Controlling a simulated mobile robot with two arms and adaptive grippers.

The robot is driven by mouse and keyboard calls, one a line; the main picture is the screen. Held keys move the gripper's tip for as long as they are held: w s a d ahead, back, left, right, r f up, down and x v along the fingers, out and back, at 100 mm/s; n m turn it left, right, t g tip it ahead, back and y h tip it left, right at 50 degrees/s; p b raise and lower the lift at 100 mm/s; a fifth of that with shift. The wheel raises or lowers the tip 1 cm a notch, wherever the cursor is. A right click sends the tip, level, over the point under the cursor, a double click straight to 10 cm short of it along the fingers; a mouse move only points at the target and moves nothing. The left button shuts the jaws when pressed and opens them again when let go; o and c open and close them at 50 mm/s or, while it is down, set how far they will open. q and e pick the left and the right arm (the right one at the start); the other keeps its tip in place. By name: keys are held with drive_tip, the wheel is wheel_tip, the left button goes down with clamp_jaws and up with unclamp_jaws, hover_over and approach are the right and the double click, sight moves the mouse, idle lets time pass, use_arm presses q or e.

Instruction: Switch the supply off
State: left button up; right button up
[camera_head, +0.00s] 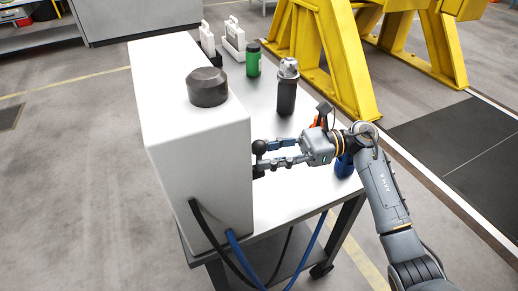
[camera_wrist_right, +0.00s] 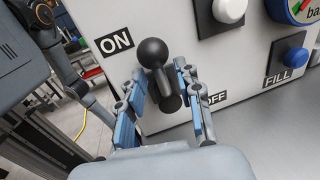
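The supply's white box (camera_head: 190,120) stands on a cart. In the right wrist view a black lever with a ball knob (camera_wrist_right: 153,53) sticks out from its panel (camera_wrist_right: 250,75). The knob is beside the ON label (camera_wrist_right: 116,41). The OFF label (camera_wrist_right: 216,98) is lower right, partly hidden by a finger. My right gripper (camera_wrist_right: 160,98) is open, with one finger on each side of the lever; I cannot tell if either touches it. In the head view the right gripper (camera_head: 264,157) is at the box's right side, by the dark knob. My left gripper is not in view.
A white knob (camera_wrist_right: 229,9), a blue FILL knob (camera_wrist_right: 291,58) and a gauge (camera_wrist_right: 293,8) are on the panel. A dark bottle (camera_head: 287,92) and a green container (camera_head: 253,60) stand on the cart top (camera_head: 290,205). Hoses (camera_head: 235,250) hang in front. Yellow stands (camera_head: 335,60) are behind.

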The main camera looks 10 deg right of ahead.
drive_tip(key=shift+s+a, duration=0.1)
drive_tip(key=shift+a, duration=0.85)
clamp_jaws()
